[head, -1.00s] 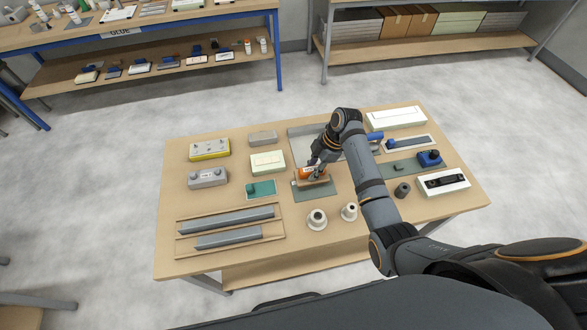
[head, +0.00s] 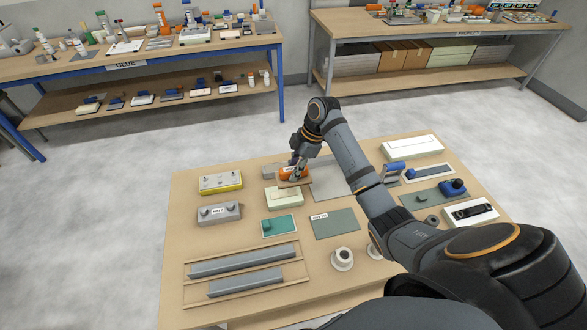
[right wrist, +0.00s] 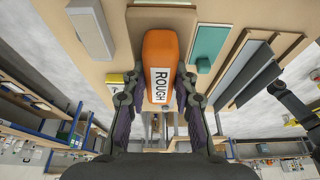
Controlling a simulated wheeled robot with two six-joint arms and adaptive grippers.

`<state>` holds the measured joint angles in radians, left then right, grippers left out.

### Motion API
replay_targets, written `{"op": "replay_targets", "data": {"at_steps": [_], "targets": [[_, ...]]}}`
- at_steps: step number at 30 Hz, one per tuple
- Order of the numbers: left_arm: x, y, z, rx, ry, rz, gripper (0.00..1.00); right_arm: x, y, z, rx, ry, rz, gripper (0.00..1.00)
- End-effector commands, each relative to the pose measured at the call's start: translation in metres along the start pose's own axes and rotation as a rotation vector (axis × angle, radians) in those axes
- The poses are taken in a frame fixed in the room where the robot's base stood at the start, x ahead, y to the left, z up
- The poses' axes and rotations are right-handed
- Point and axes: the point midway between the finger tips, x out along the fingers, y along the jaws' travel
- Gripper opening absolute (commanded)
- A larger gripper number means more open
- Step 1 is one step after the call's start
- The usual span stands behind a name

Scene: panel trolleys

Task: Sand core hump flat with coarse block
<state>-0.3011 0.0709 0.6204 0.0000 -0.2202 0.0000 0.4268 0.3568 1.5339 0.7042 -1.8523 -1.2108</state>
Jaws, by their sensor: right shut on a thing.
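My right gripper (head: 297,164) is shut on an orange-handled block (head: 287,172) with a flat tan base. In the right wrist view the orange handle (right wrist: 160,50) carries a label reading ROUGH, between the two fingers (right wrist: 160,88). In the head view the block overlaps the far edge of a pale green block (head: 283,199) on the table. I cannot tell whether the two touch. No hump can be made out on the pale green block at this size.
A bare grey-green mat (head: 337,226) with a small label lies nearer me. A teal plate (head: 279,227), grey block (head: 219,214), yellow-based block (head: 220,182) and grey bars in a frame (head: 240,262) lie around. White cups (head: 342,258) stand in front; a blue-handled tool (head: 395,170) lies right.

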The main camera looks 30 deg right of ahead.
Motion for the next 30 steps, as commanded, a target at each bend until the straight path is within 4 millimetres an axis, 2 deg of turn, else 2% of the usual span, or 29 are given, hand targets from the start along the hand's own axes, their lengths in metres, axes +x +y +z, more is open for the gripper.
{"op": "replay_targets", "data": {"at_steps": [1, 16, 30], "targets": [[-0.006, -0.003, -0.002, 0.001, 0.001, -0.003, 0.4, -0.004, 0.0, -0.002, 0.0, 0.0, 0.0, 0.0], [0.024, -0.006, 0.001, 0.004, 0.002, -0.009, 0.4, 0.05, -0.001, 0.018, 0.0, 0.0, -0.002, 0.0], [0.025, -0.006, 0.002, 0.004, 0.0, -0.009, 0.4, 0.055, 0.0, 0.02, -0.001, 0.0, 0.0, 0.0]]}}
